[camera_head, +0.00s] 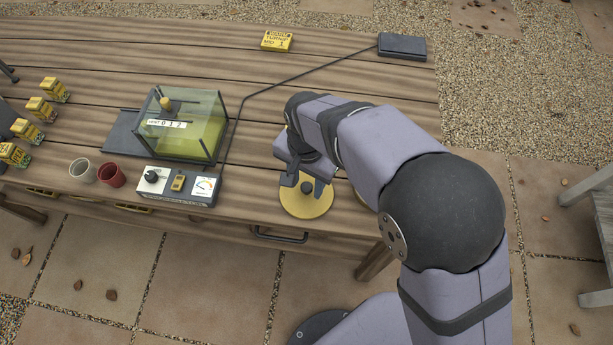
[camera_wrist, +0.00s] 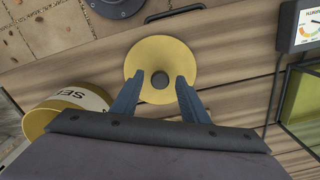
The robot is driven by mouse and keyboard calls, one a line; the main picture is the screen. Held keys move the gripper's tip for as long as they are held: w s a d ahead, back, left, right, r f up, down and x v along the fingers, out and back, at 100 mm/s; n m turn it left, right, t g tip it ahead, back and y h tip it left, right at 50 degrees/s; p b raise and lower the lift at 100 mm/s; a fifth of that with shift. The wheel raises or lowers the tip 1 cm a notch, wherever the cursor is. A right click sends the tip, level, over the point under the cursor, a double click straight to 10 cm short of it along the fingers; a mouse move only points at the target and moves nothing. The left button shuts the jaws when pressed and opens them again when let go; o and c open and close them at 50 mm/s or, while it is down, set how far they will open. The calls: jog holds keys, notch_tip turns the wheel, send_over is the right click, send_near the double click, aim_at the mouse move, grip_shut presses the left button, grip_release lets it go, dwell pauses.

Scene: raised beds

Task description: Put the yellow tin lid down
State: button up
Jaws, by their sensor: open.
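The yellow tin lid (camera_head: 305,202) is a round disc with a dark knob in its middle. It appears to lie flat on the table near the front edge, right of the control box. In the wrist view the lid (camera_wrist: 160,52) is whole except where my fingers cross it. My gripper (camera_head: 309,182) is open above the lid. In the wrist view its fingertips (camera_wrist: 160,78) stand on either side of the knob, with a gap to each. A yellow tin (camera_wrist: 68,110) with a white lettered label stands beside the lid; my arm mostly hides it in the head view.
A control box (camera_head: 178,186) with a dial and gauge stands left of the lid. Behind it is a clear-walled case (camera_head: 205,122). Two small pots, one red (camera_head: 112,175), sit further left. A dark cable crosses the table to a black box (camera_head: 402,46).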

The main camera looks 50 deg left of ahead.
aim_at(307, 186)
notch_tip(307, 186, up, 12)
jog(key=b, duration=0.1)
jog(key=shift+r, duration=0.15)
dwell(0.4)
jog(key=w+d+f+m, duration=0.2)
jog(key=w+d+f, duration=0.1)
jog(key=w+d, duration=1.5)
jog(key=s+d+f, duration=0.1)
jog(key=s+d, duration=0.1)
jog(key=d, duration=0.7)
jog(key=s+d+f+m, duration=0.1)
jog(key=s+d+f, duration=0.1)
jog(key=d, duration=0.7)
jog(key=s+d+f+m, duration=0.1)
jog(key=s+d+f, duration=0.1)
jog(key=d, duration=0.7)
jog(key=shift+s+f, duration=0.15)
jog(key=shift+s, duration=0.15)
